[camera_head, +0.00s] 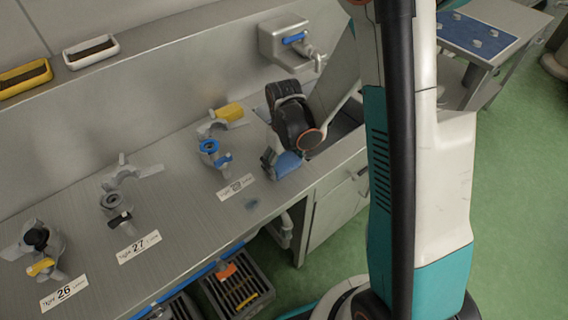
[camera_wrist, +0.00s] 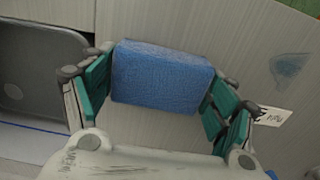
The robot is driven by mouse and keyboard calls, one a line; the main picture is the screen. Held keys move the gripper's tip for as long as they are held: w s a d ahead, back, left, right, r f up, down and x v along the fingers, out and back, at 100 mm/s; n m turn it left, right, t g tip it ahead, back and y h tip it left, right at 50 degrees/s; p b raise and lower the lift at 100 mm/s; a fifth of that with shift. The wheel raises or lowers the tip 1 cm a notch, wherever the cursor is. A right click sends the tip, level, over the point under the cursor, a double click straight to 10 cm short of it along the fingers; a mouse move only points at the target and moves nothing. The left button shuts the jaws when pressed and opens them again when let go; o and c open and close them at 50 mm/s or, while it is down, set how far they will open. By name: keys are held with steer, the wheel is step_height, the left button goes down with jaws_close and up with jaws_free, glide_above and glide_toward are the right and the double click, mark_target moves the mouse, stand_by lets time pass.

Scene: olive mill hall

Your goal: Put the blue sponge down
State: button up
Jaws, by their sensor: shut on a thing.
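The blue sponge (camera_wrist: 160,76) is a rectangular block between the two teal fingers of my gripper (camera_wrist: 160,92) in the wrist view. The fingers press on its left and right ends. In the head view my gripper (camera_head: 272,160) is low over the right part of the steel counter (camera_head: 190,200), and part of the sponge (camera_head: 287,164) shows beside it. I cannot tell whether the sponge touches the counter.
A sink basin (camera_wrist: 35,75) lies left of my gripper in the wrist view. Grey fittings with blue (camera_head: 209,147) and yellow (camera_head: 230,112) parts stand nearby. A number label (camera_head: 236,187) and a dark bluish patch (camera_head: 252,204) lie on the counter. A tap (camera_head: 300,42) is behind.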

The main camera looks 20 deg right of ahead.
steer(key=shift+r, duration=0.1)
steer(key=shift+f, duration=0.25)
steer(key=o, duration=1.1)
steer(key=shift+r, duration=0.1)
steer(key=shift+r, duration=0.1)
